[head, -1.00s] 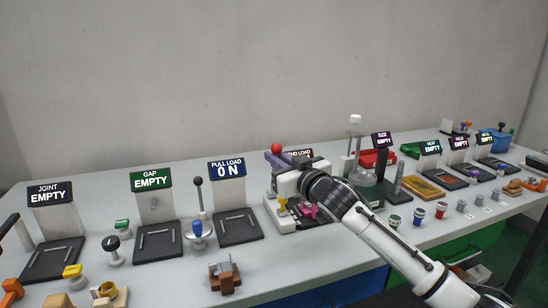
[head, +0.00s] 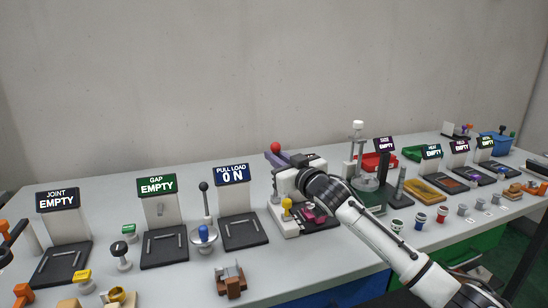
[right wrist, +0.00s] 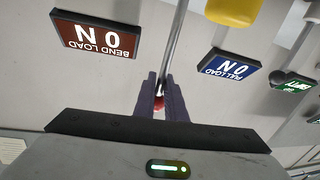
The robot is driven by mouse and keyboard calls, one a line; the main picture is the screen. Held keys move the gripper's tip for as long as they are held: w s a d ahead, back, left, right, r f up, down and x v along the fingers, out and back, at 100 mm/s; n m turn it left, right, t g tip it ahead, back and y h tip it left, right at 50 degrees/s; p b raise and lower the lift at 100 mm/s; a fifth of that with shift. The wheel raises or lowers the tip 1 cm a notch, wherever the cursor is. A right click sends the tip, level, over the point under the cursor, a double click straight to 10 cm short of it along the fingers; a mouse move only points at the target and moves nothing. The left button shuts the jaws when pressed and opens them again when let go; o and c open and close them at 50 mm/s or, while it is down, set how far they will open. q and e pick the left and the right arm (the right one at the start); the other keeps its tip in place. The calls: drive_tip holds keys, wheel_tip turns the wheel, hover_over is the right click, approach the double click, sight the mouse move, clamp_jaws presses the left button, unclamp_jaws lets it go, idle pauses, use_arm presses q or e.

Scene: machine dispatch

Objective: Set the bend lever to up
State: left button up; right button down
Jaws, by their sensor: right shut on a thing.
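The bend lever has a red ball knob (head: 275,147) and a thin metal rod (right wrist: 178,45). My right gripper (head: 273,159) has its dark purple fingers closed about the lever's top end. In the right wrist view the fingers (right wrist: 161,98) sit on both sides of the red knob (right wrist: 158,104). The bend load sign (right wrist: 91,36) reads 0 N upside down there. In the head view my gripper covers most of the lever and its sign, so the lever's exact setting is hard to tell.
A yellow knob (head: 287,203) and a magenta part (head: 318,215) are close below my right gripper. The pull load station (head: 238,230) with a black-knobbed lever (head: 204,187) stands to the left. Rods and glassware (head: 357,150) stand to the right.

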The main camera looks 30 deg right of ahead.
drive_tip(key=c, duration=1.7)
unclamp_jaws()
drive_tip(key=shift+w+r, duration=0.15)
drive_tip(key=shift+r, duration=0.55)
drive_tip(key=shift+c, duration=0.2)
drive_tip(key=shift+f, duration=0.15)
drive_tip(key=shift+f, duration=0.1)
drive_tip(key=s+b, duration=0.1)
drive_tip(key=s, duration=0.9)
drive_tip(key=shift+s+d, duration=0.25)
